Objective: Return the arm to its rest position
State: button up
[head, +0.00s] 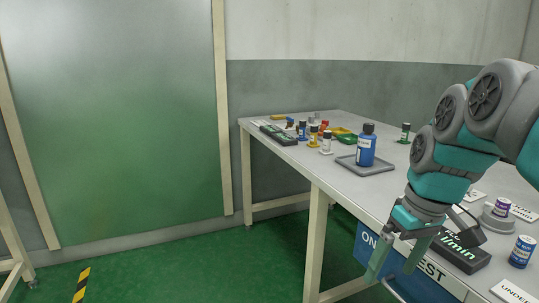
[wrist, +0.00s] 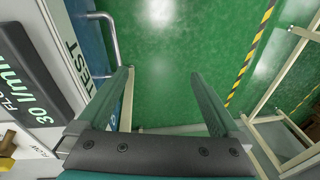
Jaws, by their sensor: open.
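My teal and grey arm comes in from the right of the head view, bent down over the front edge of the grey table (head: 330,165). My gripper (head: 393,270) points down beside the table's front edge, near the blue panel with a handle. In the wrist view my gripper (wrist: 161,76) has its two fingers spread apart with nothing between them. Green floor (wrist: 165,100) shows between the fingers. The handle (wrist: 112,35) is close to the left finger; I cannot tell whether they touch.
A flow meter display (head: 462,248), a blue-labelled jar (head: 521,251) and a purple-topped jar (head: 501,206) stand near the arm. A blue bottle (head: 366,148) stands on a grey tray (head: 379,170).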

jog(key=s+a+f+m+g+h, duration=0.1)
jog(key=s+a+f, duration=0.2)
jog(key=s+f, duration=0.5)
jog(key=s+a+f+m+g, duration=0.1)
jog(key=s+a+f, duration=0.3)
jog(key=s+f, duration=0.4)
jog(key=s+m, duration=0.1)
jog(key=s, duration=0.2)
jog(key=shift+s+g+h, duration=0.15)
jog(key=shift+g+h, duration=0.15)
jog(key=shift+h, duration=0.1)
jog(key=shift+c, duration=0.3)
